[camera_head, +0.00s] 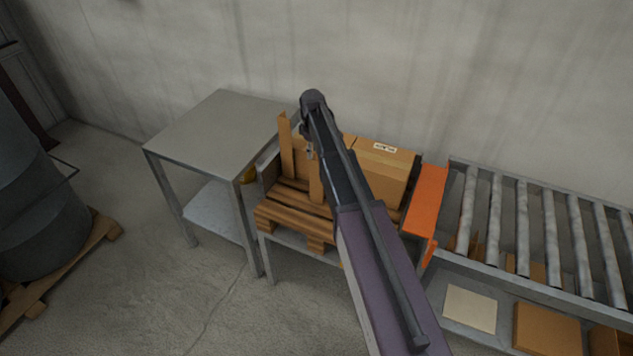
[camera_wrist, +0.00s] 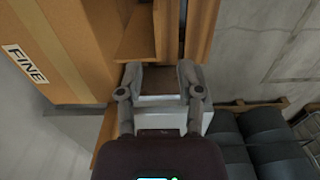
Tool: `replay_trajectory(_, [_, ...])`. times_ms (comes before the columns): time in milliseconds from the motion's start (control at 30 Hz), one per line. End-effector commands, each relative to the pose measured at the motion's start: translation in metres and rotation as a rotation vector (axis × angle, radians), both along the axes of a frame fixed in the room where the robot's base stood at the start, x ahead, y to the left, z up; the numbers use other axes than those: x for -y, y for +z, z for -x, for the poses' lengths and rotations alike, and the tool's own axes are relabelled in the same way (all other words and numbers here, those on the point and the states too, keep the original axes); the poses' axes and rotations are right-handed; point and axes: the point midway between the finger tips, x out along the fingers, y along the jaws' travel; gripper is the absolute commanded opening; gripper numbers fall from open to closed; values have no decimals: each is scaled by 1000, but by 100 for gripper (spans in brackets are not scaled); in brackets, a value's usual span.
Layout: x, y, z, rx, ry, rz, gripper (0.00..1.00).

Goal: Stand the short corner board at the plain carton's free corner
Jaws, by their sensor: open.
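The plain carton (camera_head: 304,147) sits on the slatted pallet, partly hidden behind my arm; a part of it shows in the wrist view (camera_wrist: 132,42). One tall, narrow tan board (camera_head: 286,146) stands upright at its left. A shorter-looking upright board (camera_head: 315,180) stands in front, beside my arm. In the wrist view two board-like strips (camera_wrist: 160,30) and (camera_wrist: 200,32) run side by side beyond my fingers. My gripper (camera_wrist: 160,86) is open, with no board clearly seen between its fingers. In the head view it is mostly hidden by my arm.
A carton labelled FINE (camera_head: 385,168) stands right of the plain one on the pallet (camera_head: 285,218). An orange panel (camera_head: 428,200) and a roller conveyor (camera_head: 540,225) are at the right. A bare grey table (camera_head: 215,130) is at the left, near a drum (camera_head: 35,190).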

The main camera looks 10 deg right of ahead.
Motion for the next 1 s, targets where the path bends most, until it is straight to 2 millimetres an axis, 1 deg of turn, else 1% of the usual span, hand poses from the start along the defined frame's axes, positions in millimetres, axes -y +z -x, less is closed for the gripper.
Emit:
replay_trajectory(233, [0, -6, 0, 0, 0, 0, 47])
replay_trajectory(733, [2, -43, 1, 0, 0, 0, 47])
replay_trajectory(1000, [2, -52, 1, 0, 0, -1, 47])
